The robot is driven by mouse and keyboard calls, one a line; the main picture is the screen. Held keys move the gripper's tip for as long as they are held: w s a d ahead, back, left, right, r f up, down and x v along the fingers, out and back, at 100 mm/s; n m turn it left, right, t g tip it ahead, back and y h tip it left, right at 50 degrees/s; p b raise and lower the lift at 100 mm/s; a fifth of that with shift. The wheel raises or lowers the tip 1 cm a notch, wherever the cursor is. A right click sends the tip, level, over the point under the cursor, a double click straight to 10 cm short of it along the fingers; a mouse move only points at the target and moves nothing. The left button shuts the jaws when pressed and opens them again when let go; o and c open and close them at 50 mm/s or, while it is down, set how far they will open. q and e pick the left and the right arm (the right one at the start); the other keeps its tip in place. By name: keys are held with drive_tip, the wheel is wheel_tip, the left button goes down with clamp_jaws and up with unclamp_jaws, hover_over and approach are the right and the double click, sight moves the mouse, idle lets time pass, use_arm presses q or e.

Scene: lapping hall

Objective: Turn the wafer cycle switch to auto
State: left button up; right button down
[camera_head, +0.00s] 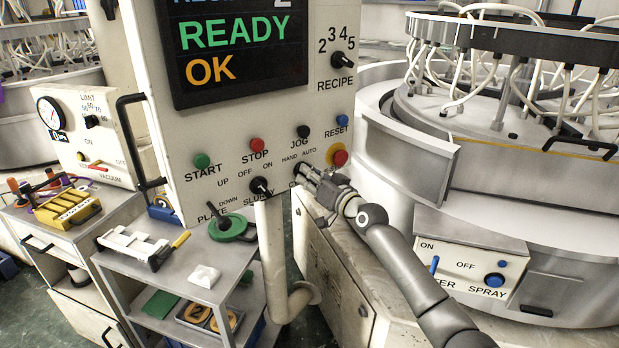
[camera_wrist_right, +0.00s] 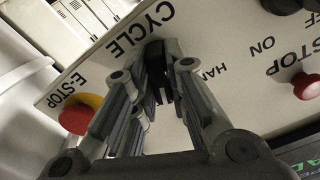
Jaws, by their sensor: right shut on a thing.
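The wafer cycle switch (camera_head: 299,169) is a small black knob on the cream control panel (camera_head: 230,130), under the HAND and AUTO labels. In the right wrist view, the switch (camera_wrist_right: 157,62) sits between the fingers beside the CYCLE label. My right gripper (camera_head: 310,178) reaches it from the lower right and is shut on it; the gripper also fills the middle of the wrist view (camera_wrist_right: 160,82). The fingers hide part of the knob and the AUTO label in the wrist view, and I cannot tell which way the knob points. My left gripper is out of view.
A red E-stop (camera_head: 340,158) on a yellow ring is close right of my gripper. The slurry knob (camera_head: 261,187) is to the left, with buttons above. A screen (camera_head: 235,45) reads READY and OK. A cart (camera_head: 170,270) stands lower left, a lapping machine (camera_head: 500,180) right.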

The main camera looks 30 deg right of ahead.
drive_tip(key=shift+m, duration=0.6)
drive_tip(key=c, duration=1.4)
unclamp_jaws()
drive_tip(key=shift+c, duration=0.2)
drive_tip(key=s+d, duration=0.2)
drive_tip(key=s, duration=1)
drive_tip(key=shift+w, duration=0.1)
